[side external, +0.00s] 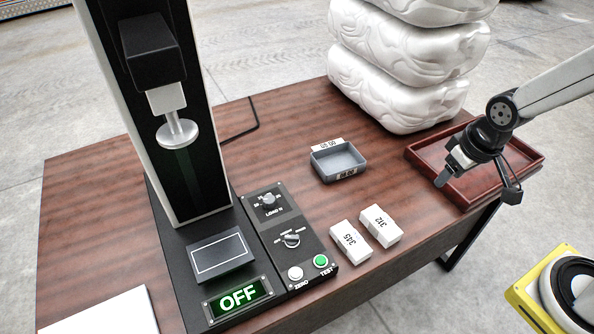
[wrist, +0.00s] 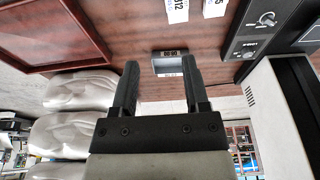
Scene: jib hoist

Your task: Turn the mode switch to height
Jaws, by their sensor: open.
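The control panel (side external: 262,225) lies flat on the table beside the tall machine. Those lower labels are too small to read surely. The green display (side external: 238,297) reads "OFF". My gripper (side external: 475,188) is open and empty above the brown tray at the right, well apart from the panel. Its two fingers also show spread in the wrist view (wrist: 159,63).
A white button (side external: 295,273) and a green button (side external: 320,261) sit below the knobs. Two white boxes (side external: 351,241) (side external: 380,225), a grey bin (side external: 338,162) and the brown tray (side external: 421,151) stand on the table. White stacked sacks (side external: 410,60) rise behind. The tall machine (side external: 190,130) stands left.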

